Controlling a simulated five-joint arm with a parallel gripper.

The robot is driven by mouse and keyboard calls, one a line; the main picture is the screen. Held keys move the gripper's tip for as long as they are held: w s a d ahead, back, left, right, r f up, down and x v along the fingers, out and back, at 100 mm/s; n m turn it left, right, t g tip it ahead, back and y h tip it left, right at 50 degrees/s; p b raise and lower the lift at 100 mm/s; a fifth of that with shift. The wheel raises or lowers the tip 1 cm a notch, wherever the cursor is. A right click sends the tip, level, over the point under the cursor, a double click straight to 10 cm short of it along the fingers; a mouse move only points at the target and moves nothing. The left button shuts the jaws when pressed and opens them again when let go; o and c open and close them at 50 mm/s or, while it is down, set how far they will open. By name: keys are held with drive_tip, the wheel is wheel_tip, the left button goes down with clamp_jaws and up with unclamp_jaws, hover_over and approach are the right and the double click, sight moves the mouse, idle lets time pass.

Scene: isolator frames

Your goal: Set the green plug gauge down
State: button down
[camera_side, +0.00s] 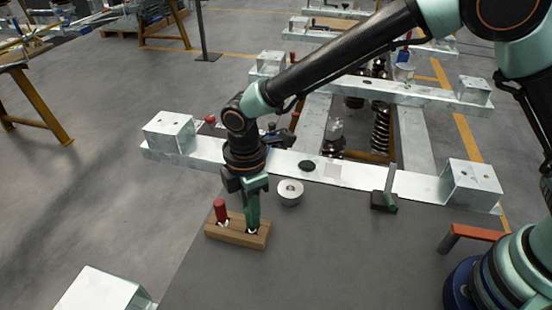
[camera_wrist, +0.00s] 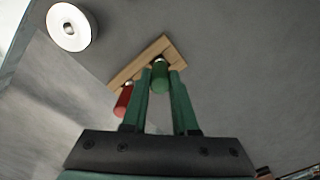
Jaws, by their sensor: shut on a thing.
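The green plug gauge (camera_wrist: 160,78) stands between my gripper's two green fingers (camera_wrist: 161,72) in the wrist view. My gripper (camera_side: 253,222) is shut on it and points down over the right end of the wooden block (camera_side: 228,234). In the side view the fingers hide most of the green gauge, and I cannot tell whether its lower end is fully seated in the block. A red plug gauge (camera_side: 220,210) stands upright in the left end of the block. The block (camera_wrist: 126,74) and the red gauge (camera_wrist: 123,100) also show in the wrist view.
A silver ring-shaped part (camera_side: 290,192) lies right of my gripper. A metal beam (camera_side: 340,174) runs behind. The grey table (camera_side: 310,265) in front is clear.

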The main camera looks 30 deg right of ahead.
drive_tip(key=c, duration=0.7)
unclamp_jaws()
drive_tip(key=shift+f, duration=0.1)
wheel_tip(320, 180, up, 11)
drive_tip(key=d+r+m+t, duration=0.1)
drive_tip(key=d+r+m, duration=0.3)
drive_tip(key=d+r, duration=0.25)
drive_tip(key=s+d+m+t, duration=0.1)
drive_tip(key=s+d+m, duration=0.1)
drive_tip(key=d+m, duration=0.2)
drive_tip(key=s+d+r+m+t, duration=0.1)
drive_tip(key=d+m, duration=0.4)
drive_tip(key=d, duration=0.6)
drive_tip(key=s+d+m+t, duration=0.2)
drive_tip(key=s+d+m, duration=0.3)
drive_tip(key=d, duration=0.3)
drive_tip(key=shift+r+t, duration=0.3)
drive_tip(key=shift+r, duration=0.1)
